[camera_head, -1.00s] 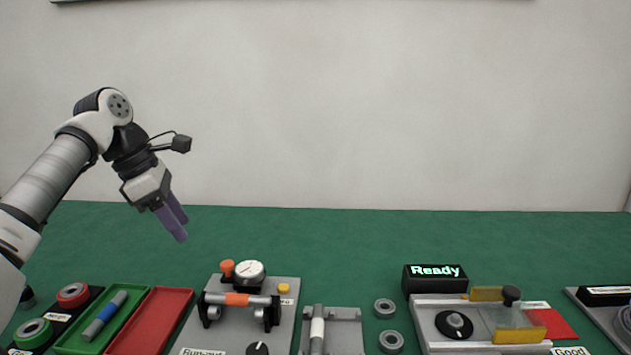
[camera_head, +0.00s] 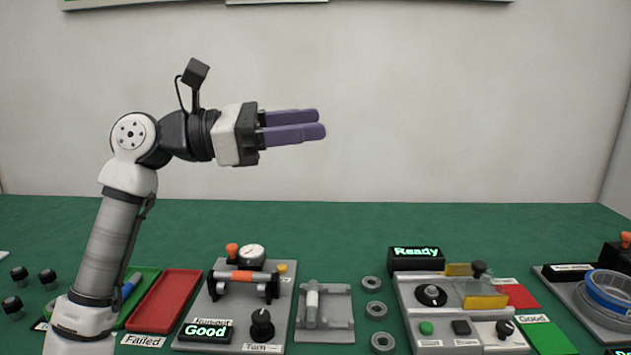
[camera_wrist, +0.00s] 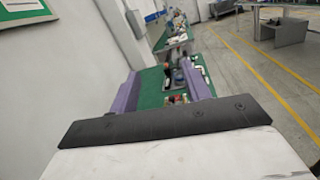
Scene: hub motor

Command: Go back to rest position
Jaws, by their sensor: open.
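My gripper (camera_head: 322,123) is raised high above the left part of the green table in the head view. Its purple fingers point right, roughly level, with a gap between them and nothing held. In the wrist view my gripper (camera_wrist: 168,92) shows both purple fingers spread wide apart, with the table end and the room beyond between and past them. My arm rises at the left and bends at the elbow above the table. It hides part of the green tray (camera_head: 146,276), in which a blue part shows.
Below stand a red tray (camera_head: 165,300), a run-out station (camera_head: 225,320) with a "Good" display, a grey cradle (camera_head: 338,328), several grey rings (camera_head: 373,310), and a station with a "Ready" display (camera_head: 416,254). A blue ring (camera_head: 610,290) is at far right. Air around my gripper is clear.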

